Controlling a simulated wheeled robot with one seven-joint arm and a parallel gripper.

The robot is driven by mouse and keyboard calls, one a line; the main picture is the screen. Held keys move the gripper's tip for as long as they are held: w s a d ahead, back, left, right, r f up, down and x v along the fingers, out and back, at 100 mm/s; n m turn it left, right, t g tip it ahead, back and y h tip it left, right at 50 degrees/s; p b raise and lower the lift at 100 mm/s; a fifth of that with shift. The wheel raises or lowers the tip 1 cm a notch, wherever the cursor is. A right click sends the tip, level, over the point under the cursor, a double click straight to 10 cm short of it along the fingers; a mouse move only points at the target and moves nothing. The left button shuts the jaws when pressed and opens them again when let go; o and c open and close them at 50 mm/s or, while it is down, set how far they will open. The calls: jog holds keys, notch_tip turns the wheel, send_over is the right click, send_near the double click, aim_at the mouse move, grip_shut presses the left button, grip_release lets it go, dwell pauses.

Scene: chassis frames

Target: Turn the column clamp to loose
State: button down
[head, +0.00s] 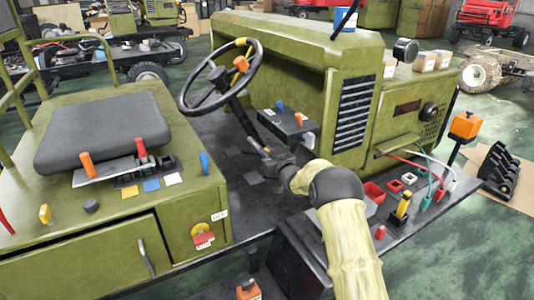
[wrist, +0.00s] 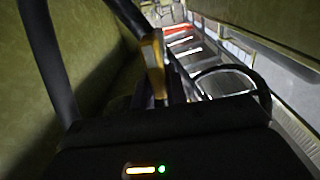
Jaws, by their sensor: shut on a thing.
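The steering column (head: 239,118) slopes down from the black steering wheel (head: 184,92) to the cab floor. My gripper (head: 264,151) is low beside the column, on its right, with the arm reaching in from the lower right. In the wrist view, a yellow-orange lever (wrist: 152,65) stands at the jaws of my gripper (wrist: 155,98), and the jaws are shut on it. This appears to be the column clamp's lever. Its pivot and any loose or tight marks are hidden or too small to tell. A dark bar runs down the left of the wrist view.
A sill with red bins (head: 374,192) and cables is right.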

jog(key=shift+f+n+b, duration=0.1)
jog(key=shift+n+b, duration=0.2)
jog(key=shift+b, duration=0.2)
jog(key=n+b, duration=0.5)
jog(key=b, duration=0.2)
jog(key=a+f+n+b, duration=0.1)
jog(key=n+b, duration=0.5)
jog(key=s+f+n+b, duration=0.1)
jog(key=n+b, duration=0.5)
jog(key=b, duration=0.1)
jog(key=shift+a+b, duration=0.25)
jog(key=shift+b, duration=0.05)
jog(key=shift+n, duration=0.3)
jog(key=c, duration=1.4)
grip_release()
jog(key=shift+r, duration=0.1)
jog(key=shift+s, duration=0.1)
